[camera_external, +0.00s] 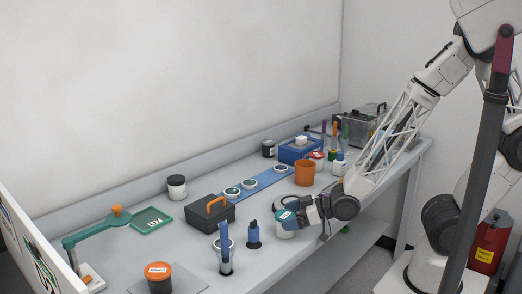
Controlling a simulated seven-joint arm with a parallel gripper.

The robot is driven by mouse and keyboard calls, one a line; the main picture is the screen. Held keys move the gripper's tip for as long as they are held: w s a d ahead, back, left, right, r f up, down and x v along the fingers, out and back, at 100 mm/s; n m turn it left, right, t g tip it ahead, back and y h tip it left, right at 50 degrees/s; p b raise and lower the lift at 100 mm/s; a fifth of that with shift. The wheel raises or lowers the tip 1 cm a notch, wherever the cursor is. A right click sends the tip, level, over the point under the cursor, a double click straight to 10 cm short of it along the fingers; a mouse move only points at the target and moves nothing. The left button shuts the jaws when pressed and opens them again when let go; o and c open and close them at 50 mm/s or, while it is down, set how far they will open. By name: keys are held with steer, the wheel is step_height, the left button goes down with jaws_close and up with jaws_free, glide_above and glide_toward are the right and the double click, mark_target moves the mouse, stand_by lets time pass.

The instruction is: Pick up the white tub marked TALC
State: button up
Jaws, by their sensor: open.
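A white tub (286,232) stands near the front edge of the bench, just right of a small dark blue bottle. No TALC marking is legible on it at this size. My gripper (287,213) is open, low over this tub and overlapping its top in the picture. I cannot tell whether the fingers touch it or are around it. Another white tub with a black lid (177,188) stands at the back left by the wall, and its label is not readable either.
Close by stand the dark blue bottle (253,235), a clear cup with a blue tool (226,253) and a black toolbox (204,212). An orange cup (305,173) and a blue box (299,152) stand farther back. A dark jar with orange lid (159,281) is at front left.

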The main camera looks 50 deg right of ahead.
steer(key=c, duration=0.9)
steer(key=shift+r, duration=0.2)
steer(key=shift+r, duration=0.55)
step_height(320, 180, up, 2)
steer(key=shift+r, duration=0.1)
steer(key=s+d+r, duration=0.1)
steer(key=s+d, duration=0.7)
steer(key=s, duration=0.5)
steer(key=shift+s+r, duration=0.2)
steer(key=shift+s, duration=0.05)
steer(key=shift+s+d, duration=0.1)
steer(key=shift+d, duration=0.05)
